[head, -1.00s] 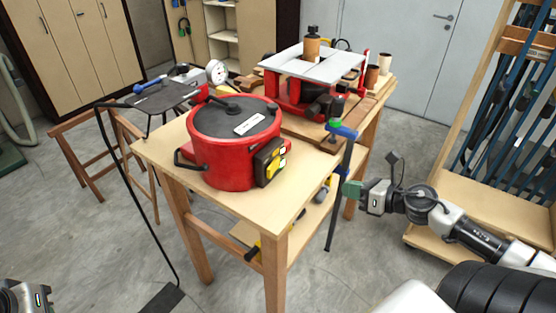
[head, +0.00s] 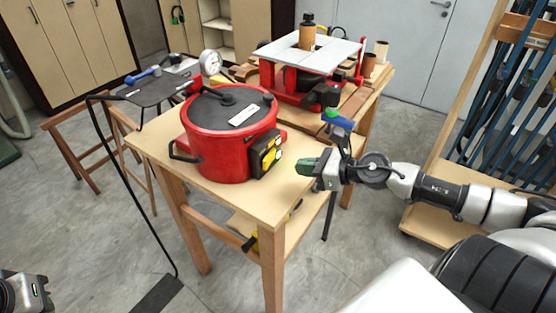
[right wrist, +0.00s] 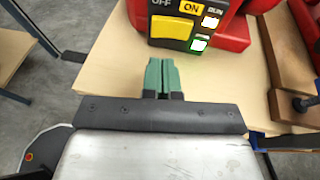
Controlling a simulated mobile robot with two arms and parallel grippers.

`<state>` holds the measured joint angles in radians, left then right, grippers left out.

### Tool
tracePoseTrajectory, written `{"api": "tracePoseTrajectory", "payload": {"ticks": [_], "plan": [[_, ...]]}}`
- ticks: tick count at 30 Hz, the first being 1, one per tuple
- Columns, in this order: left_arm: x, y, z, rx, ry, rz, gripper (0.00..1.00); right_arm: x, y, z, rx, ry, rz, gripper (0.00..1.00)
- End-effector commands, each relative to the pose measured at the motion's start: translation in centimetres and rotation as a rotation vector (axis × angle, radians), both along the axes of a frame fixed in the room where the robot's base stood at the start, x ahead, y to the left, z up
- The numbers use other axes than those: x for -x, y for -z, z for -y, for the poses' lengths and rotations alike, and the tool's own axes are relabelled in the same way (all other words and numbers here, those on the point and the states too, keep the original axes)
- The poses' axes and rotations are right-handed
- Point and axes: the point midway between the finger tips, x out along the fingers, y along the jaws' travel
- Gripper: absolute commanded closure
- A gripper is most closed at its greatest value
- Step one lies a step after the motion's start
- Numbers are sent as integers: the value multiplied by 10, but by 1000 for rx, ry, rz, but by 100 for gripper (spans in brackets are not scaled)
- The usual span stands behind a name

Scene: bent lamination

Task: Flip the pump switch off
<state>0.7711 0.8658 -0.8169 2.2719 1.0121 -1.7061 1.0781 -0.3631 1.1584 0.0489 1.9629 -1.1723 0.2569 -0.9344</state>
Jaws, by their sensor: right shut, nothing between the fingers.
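The pump is a red round pot (head: 218,150) with a dark lid, standing on the wooden table in the head view. A dark switch box is on its right side, with a yellow switch (head: 267,161). In the right wrist view the yellow switch (right wrist: 172,29) sits by OFF, ON and RUN labels, and the lamp beside it (right wrist: 199,45) looks lit. My right gripper (head: 306,166) has its green fingers shut and empty, right of the box and apart from it. In the right wrist view its fingertips (right wrist: 161,72) point toward the switch. My left gripper's fingers are not visible.
The wooden table (head: 205,192) has free surface before the pot. A red machine with a grey top (head: 308,53) stands behind. A blue-and-green clamp (head: 338,122) is at the table's right edge, close to my right arm. A pressure gauge (head: 210,62) rises behind the pot.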

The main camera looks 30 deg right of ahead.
Motion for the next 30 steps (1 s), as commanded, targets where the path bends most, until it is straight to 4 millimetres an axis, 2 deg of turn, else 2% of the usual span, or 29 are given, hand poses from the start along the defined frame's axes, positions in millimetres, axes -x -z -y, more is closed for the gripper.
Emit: {"api": "tracePoseTrajectory", "payload": {"ticks": [10,18,24,30], "plan": [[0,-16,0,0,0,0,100,-27,6,-16,-2,2,4,100],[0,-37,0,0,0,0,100,-50,5,-30,-2,2,2,100],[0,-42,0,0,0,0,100,-60,8,-36,1,1,2,100],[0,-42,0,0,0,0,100,-61,10,-37,1,0,0,100]]}}
